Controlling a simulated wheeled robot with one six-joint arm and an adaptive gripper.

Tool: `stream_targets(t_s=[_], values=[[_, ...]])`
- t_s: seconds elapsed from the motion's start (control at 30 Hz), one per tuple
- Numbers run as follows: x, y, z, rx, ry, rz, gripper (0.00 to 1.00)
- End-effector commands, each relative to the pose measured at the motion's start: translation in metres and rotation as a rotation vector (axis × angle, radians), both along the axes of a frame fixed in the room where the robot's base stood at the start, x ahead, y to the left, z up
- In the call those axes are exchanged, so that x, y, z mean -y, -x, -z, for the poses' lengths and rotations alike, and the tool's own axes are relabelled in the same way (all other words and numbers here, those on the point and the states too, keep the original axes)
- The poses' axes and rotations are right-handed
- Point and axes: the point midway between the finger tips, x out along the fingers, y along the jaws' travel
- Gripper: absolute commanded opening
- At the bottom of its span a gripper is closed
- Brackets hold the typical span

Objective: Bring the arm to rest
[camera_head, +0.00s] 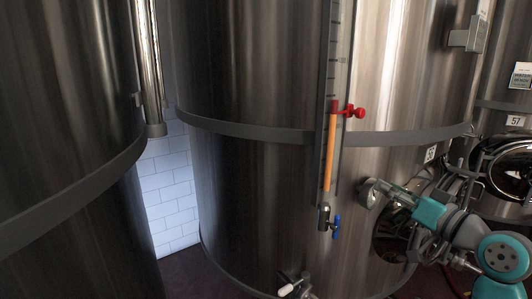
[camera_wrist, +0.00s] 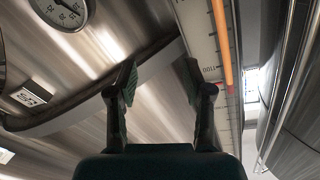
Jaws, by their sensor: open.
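My teal and grey arm (camera_head: 433,214) reaches in from the lower right of the head view, in front of the middle steel tank (camera_head: 260,190). My gripper (camera_wrist: 160,82) shows in the wrist view with its two fingers spread apart and nothing between them. Its fingertips are too small to make out in the head view. The tank wall and a grey band lie behind the fingers in the wrist view.
A level gauge with an orange column (camera_head: 329,150), a red valve (camera_head: 354,112) and a blue-handled tap (camera_head: 337,226) runs down the tank. A round dial (camera_wrist: 62,10) shows at the wrist view's upper left. Another tank (camera_head: 65,110) stands left; white brick (camera_head: 172,195) shows between.

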Motion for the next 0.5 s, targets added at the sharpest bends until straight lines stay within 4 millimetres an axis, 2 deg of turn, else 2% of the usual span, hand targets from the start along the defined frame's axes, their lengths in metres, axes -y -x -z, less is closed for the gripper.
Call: stream_targets(t_s=[0.03, 0.1, 0.27, 0.5], values=[[-0.003, 0.001, 0.025, -0.018, -0.02, 0.021, 0.51], [-0.006, 0.004, 0.054, -0.033, -0.042, 0.052, 0.51], [-0.014, 0.016, 0.116, -0.067, -0.079, 0.126, 0.51], [-0.026, 0.053, 0.204, -0.118, -0.099, 0.235, 0.51]])
